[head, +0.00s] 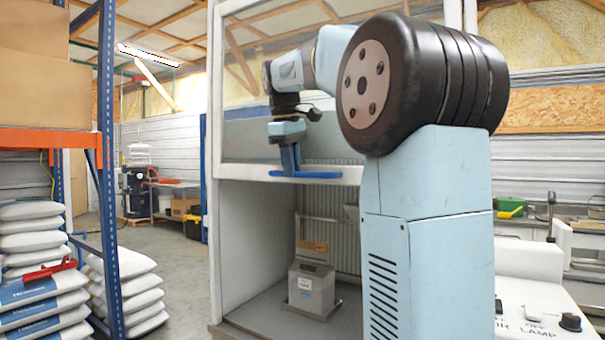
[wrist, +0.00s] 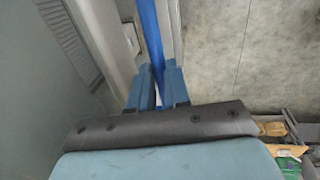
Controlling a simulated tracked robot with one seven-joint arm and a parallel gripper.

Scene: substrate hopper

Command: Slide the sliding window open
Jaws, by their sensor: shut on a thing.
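The sliding window (head: 238,172) is a clear pane in a white frame on the front of a tall white cabinet. Its lower edge is at about mid-height of the cabinet, with an open gap below it. A blue bar handle (head: 322,175) runs along that lower edge. My gripper (head: 290,168) is at the left part of the handle and shut on it. In the wrist view, the two blue fingers (wrist: 158,88) sit on either side of the blue handle (wrist: 151,35). My arm hides the right part of the window.
Inside the cabinet, a grey metal container (head: 311,287) stands on the floor. Stacked white sacks (head: 40,265) and an orange-blue shelf rack (head: 110,180) stand at left. A white control box with knobs (head: 540,310) is at lower right. Open floor lies between rack and cabinet.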

